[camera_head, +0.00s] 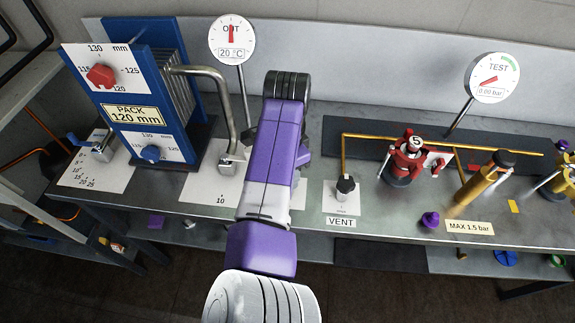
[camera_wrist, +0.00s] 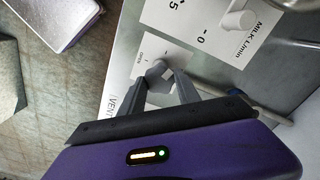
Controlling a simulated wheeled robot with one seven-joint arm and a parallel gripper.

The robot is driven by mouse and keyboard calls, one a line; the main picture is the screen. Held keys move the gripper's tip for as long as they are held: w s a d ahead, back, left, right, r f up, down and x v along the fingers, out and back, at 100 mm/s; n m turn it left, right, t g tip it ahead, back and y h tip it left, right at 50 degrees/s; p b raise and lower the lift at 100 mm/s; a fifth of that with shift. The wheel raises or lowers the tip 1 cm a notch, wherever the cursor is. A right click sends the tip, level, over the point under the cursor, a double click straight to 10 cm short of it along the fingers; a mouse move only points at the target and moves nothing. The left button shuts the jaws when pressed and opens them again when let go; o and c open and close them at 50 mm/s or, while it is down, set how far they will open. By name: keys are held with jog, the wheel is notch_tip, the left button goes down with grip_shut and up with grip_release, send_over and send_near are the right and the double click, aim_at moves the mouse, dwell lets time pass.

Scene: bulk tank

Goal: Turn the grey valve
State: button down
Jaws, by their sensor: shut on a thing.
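The grey valve (camera_wrist: 156,70) is a small knob on a white card marked OPEN, beside the VENT label, in the wrist view. My gripper (camera_wrist: 166,78) has its two grey fingers close together at this knob, shut on it. The fingers partly cover the knob and its card. In the head view, the valve by the VENT label is a small grey knob with a dark top (camera_head: 345,187). There my purple arm stands to its left, and I cannot make out the fingers.
The milk card (camera_wrist: 204,25) with a pale handle (camera_wrist: 240,19) lies close by. A blue plate pack (camera_head: 125,105) and the OUT gauge (camera_head: 232,40) stand left and behind. A red valve (camera_head: 407,160) and a yellow cylinder (camera_head: 484,178) are to the right. A purple knob (camera_head: 430,220) sits near the front edge.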

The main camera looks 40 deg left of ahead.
jog(key=n+p, duration=0.2)
jog(key=n, duration=0.2)
jog(key=shift+r+n+p, duration=0.1)
jog(key=shift+n+p, duration=0.2)
jog(key=shift+n, duration=0.1)
jog(key=n+p, duration=0.2)
jog(key=n, duration=0.7)
jog(key=shift+n+p, duration=0.35)
jog(key=shift+n, duration=0.05)
jog(key=n, duration=0.5)
jog(key=shift+n, duration=0.3)
jog(key=c, duration=0.9)
grip_release()
jog(key=shift+o, duration=0.2)
